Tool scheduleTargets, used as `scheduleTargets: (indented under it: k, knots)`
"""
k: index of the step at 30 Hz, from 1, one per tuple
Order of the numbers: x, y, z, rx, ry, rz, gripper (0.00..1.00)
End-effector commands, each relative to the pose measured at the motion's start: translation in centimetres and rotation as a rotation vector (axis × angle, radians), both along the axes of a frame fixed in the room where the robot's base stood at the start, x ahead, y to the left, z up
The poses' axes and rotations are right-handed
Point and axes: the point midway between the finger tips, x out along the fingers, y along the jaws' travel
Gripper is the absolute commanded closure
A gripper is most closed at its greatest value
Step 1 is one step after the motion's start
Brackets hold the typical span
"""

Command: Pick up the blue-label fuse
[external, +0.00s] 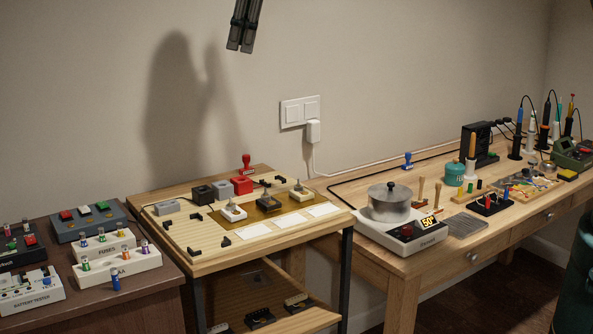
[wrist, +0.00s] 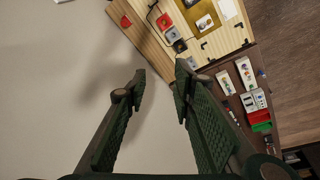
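A white rack marked FUSES (external: 107,250) stands on the dark brown table at the left of the external view. Several small upright fuses with coloured labels stand in it; one (external: 101,235) looks blue or purple, but it is too small to be sure. In the wrist view two white racks (wrist: 225,82) show at the right, with tiny coloured pieces in them. My gripper (external: 240,47) hangs high near the wall, well above the tables and apart from the rack. In the wrist view my gripper (wrist: 160,77) has its fingers spread, with nothing between them.
A white AA rack (external: 120,267) stands in front of the fuse rack, with a blue cylinder (external: 115,283) before it. A battery tester (external: 28,293) and a grey button box (external: 90,222) are nearby. The light wooden table (external: 180,245) adjoins at right. The air around my gripper is clear.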

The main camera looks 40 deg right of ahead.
Motion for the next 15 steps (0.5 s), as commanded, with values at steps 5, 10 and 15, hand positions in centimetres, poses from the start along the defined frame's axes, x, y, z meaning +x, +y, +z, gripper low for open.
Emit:
scheduleTargets:
  k: [5, 10, 15]
  knots:
    - [1.2, 4.7, -1.6, -0.018, 0.018, 0.062, 0.74]
    - [2.0, 9.0, -3.3, -0.036, 0.034, 0.120, 0.74]
    - [2.5, 13.4, -5.3, -0.053, 0.050, 0.178, 0.74]
